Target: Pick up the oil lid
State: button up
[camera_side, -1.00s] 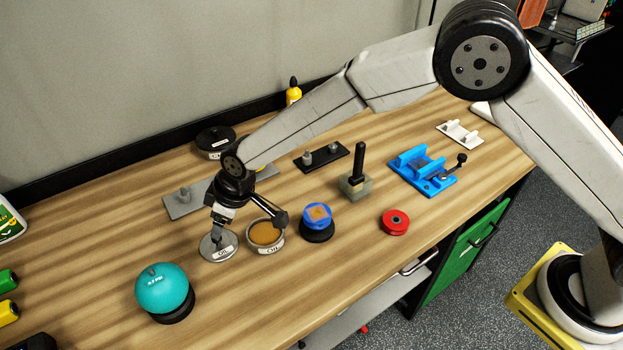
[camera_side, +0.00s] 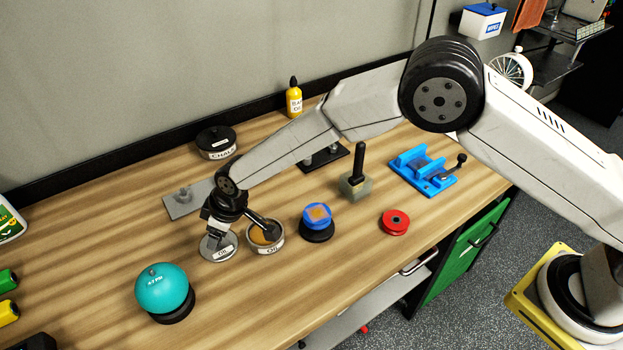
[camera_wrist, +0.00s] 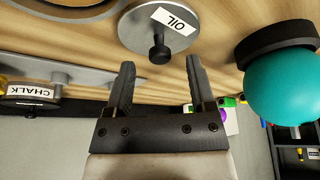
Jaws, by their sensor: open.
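The oil lid (camera_side: 222,254) is a flat grey disc with a white OIL label and a dark knob. It lies on the wooden bench, left of an open round tin (camera_side: 266,247) with amber contents. In the wrist view the lid (camera_wrist: 136,32) is at the top, its knob pointing toward the space between my fingers. My gripper (camera_side: 215,238) is over the lid in the side view, partly hiding its knob. In the wrist view my gripper (camera_wrist: 158,75) has its two fingers spread with nothing between them, and the knob is just beyond the tips.
A teal ball (camera_side: 162,287) on a black ring stands at front left. A blue-topped round piece (camera_side: 318,216) and a red spool (camera_side: 395,222) lie to the right. A chalk tin (camera_side: 216,143) and a grey plate (camera_side: 184,203) are behind. Bare wood lies left of the lid.

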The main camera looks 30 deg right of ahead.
jog(key=shift+x, duration=1.3)
grip_shut()
